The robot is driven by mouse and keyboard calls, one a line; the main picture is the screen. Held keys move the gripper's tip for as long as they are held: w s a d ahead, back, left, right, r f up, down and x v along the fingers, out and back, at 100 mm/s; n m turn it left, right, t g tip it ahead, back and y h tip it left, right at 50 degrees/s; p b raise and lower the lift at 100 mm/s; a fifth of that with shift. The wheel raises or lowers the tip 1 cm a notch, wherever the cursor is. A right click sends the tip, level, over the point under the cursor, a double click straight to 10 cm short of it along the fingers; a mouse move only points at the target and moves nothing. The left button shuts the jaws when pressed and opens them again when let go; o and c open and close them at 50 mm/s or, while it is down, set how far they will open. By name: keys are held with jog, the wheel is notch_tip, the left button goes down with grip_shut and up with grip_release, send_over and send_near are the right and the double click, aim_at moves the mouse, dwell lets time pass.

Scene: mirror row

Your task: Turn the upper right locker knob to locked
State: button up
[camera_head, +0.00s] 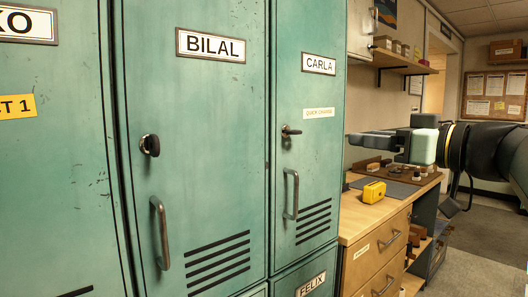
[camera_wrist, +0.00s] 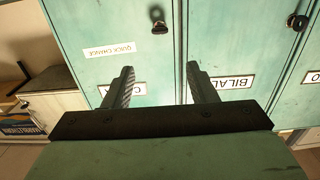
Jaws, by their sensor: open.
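The upper right locker (camera_head: 312,90) is teal and labelled CARLA, with a "QUICK CHANGE" sticker. Its knob (camera_head: 291,131) is small and dark with a lever-like grip lying roughly level, above the long door handle (camera_head: 291,194). In the wrist view, which is upside down, this knob (camera_wrist: 159,27) shows beyond the fingertips, between the two finger lines. My gripper (camera_head: 362,140) is to the right of the locker in the head view, fingers pointing left. In the wrist view my gripper (camera_wrist: 160,70) is open and empty, apart from the knob.
The BILAL locker (camera_head: 200,120) with a round black knob (camera_head: 150,145) stands to the left. A wooden workbench (camera_head: 352,222) with a yellow box (camera_head: 374,192) is below and beside my gripper. A shelf (camera_head: 405,65) with small boxes hangs behind.

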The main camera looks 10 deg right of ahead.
aim_at(299, 131)
jog(key=p+x, duration=0.1)
jog(key=x, duration=1.6)
jog(key=shift+a, duration=0.15)
jog(key=c, duration=1)
